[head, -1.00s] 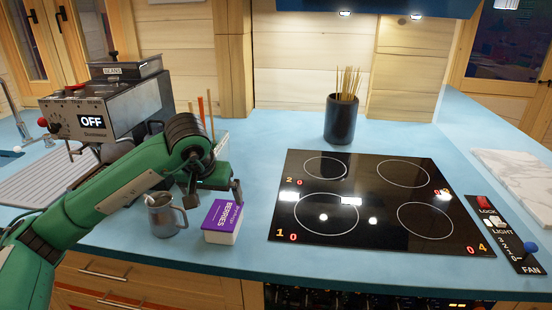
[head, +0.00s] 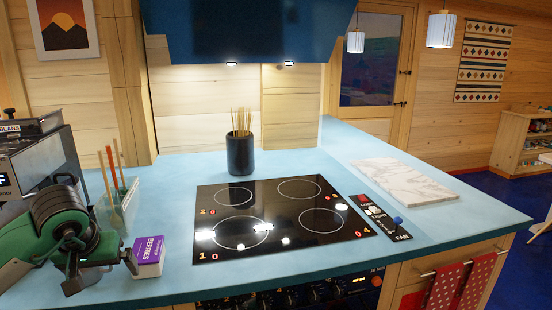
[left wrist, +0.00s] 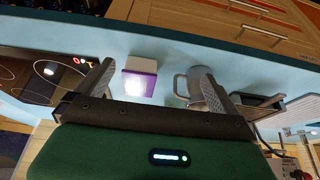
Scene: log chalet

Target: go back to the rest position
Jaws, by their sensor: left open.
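My left gripper (head: 101,268) is at the lower left of the head view, above the blue counter (head: 175,285). Its two fingers are spread with nothing between them. A purple and white box marked BERRIES (head: 148,257) stands on the counter just right of the fingers. In the left wrist view the open jaws (left wrist: 156,75) frame the box (left wrist: 139,83) and a grey metal mug (left wrist: 190,85), both beyond the fingertips. The mug is hidden or unclear in the head view. My right gripper is in neither view.
A coffee machine (head: 35,160) stands at the left, beside a clear holder of utensils (head: 121,205). A black cooktop (head: 275,220) lies mid-counter, with a dark pot of sticks (head: 240,153) behind. A marble board (head: 405,182) lies at the right. Counter around the board is clear.

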